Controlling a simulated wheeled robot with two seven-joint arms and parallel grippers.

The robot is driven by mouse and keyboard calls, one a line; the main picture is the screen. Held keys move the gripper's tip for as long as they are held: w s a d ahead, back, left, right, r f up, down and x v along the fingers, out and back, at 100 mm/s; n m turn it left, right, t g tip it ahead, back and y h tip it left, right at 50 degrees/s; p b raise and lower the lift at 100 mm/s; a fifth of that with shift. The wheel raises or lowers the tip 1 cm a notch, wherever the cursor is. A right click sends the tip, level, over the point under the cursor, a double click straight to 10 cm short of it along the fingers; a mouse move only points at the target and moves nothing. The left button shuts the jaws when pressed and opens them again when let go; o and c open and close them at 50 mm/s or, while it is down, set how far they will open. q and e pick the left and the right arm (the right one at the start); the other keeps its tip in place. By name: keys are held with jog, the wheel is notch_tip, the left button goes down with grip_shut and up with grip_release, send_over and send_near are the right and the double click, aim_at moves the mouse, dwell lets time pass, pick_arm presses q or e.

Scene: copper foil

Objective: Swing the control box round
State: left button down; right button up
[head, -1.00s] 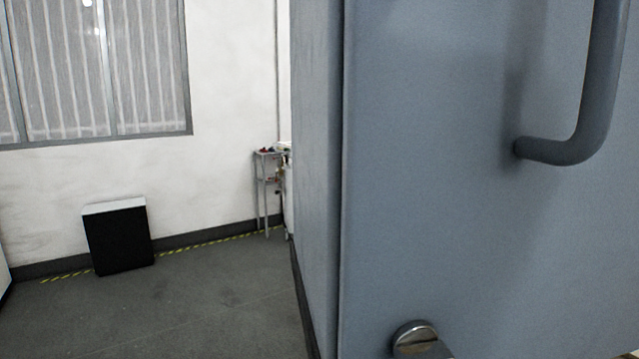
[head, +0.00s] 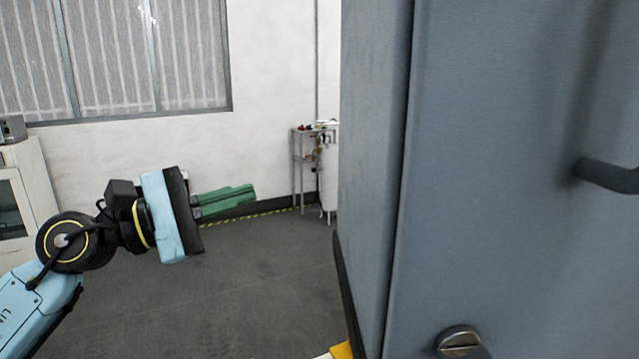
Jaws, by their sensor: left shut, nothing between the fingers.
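A large blue-grey cabinet, which I take to be the control box (head: 500,200), fills the right of the head view. Its front carries a bar handle (head: 608,175), cut off by the right edge, and a round metal latch (head: 459,341) low down. Its left side face shows in shade. My left gripper (head: 250,194) is at the left, with its green fingers shut and pointing right. It is empty, and in the picture a gap of floor and wall separates it from the cabinet. My right gripper is not in view.
A white cabinet (head: 32,180) with a small grey device on top stands at the far left. A small metal stand (head: 303,165) is by the back wall. Grey floor (head: 240,300) between my left arm and the large cabinet is clear. A small yellow part at the bottom is unclear.

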pick_arm(q)
jog(key=s+d+r+m+g+y, duration=0.1)
jog(key=s+d+r+m+g, duration=0.1)
jog(key=s+r+m, duration=0.4)
jog(key=w+d+f+m+p, duration=0.15)
jog(key=w+d+p, duration=0.25)
jog(key=d, duration=0.6)
jog(key=s, duration=0.1)
jog(key=s+p, duration=0.1)
jog(key=s+a, duration=0.1)
jog(key=s, duration=0.1)
jog(key=shift+f+p, duration=0.35)
jog(key=shift+p, duration=0.05)
